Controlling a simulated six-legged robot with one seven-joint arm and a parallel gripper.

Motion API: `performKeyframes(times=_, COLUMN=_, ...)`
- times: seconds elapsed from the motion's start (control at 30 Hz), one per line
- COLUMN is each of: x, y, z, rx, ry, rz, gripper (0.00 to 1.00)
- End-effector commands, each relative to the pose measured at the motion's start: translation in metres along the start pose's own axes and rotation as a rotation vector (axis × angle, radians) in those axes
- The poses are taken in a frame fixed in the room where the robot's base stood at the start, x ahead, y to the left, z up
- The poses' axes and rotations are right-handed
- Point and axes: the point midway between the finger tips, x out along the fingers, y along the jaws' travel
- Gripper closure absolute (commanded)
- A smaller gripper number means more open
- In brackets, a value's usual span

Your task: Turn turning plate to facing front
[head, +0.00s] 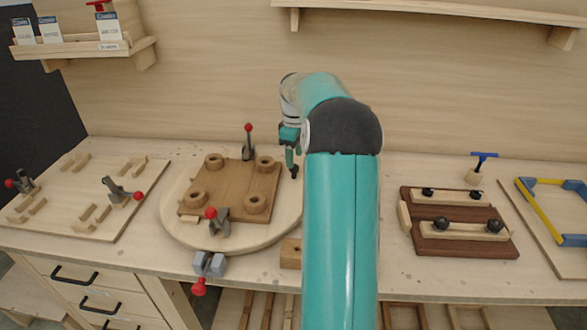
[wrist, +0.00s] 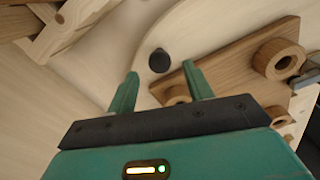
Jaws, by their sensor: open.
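The turning plate (head: 180,226) is a round pale wooden disc on the bench, left of my arm in the head view. A brown wooden board (head: 232,192) with several ring-shaped bosses lies on it, held by red-knobbed clamps (head: 217,220). A black knob (head: 294,172) stands near the plate's right rim. In the wrist view the black knob (wrist: 160,61) is ahead of my gripper (wrist: 163,80), roughly between the fingertips in the picture. My gripper (head: 290,158) is open and empty near the knob. Whether a finger touches the knob I cannot tell.
A grey clamp with a red knob (head: 207,266) sits at the bench's front edge, by the plate. A dark fixture (head: 460,222) with black knobs and a blue-yellow frame (head: 545,212) are at right.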

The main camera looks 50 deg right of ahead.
Motion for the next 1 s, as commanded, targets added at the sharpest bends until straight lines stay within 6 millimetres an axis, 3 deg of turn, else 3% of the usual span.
performKeyframes(times=0.1, x=0.025, y=0.0, z=-0.001, rx=-0.002, ry=-0.002, rz=-0.005, gripper=0.49)
performKeyframes(times=0.3, x=0.052, y=0.001, z=-0.002, rx=-0.002, ry=-0.001, rz=-0.002, gripper=0.49)
performKeyframes(times=0.67, x=0.059, y=0.002, z=-0.003, rx=-0.003, ry=0.0, rz=-0.001, gripper=0.49)
performKeyframes(times=0.93, x=0.059, y=0.002, z=-0.003, rx=-0.003, ry=-0.001, rz=-0.001, gripper=0.98)
performKeyframes(times=1.0, x=0.059, y=0.002, z=-0.003, rx=-0.003, ry=-0.001, rz=-0.001, gripper=1.0)
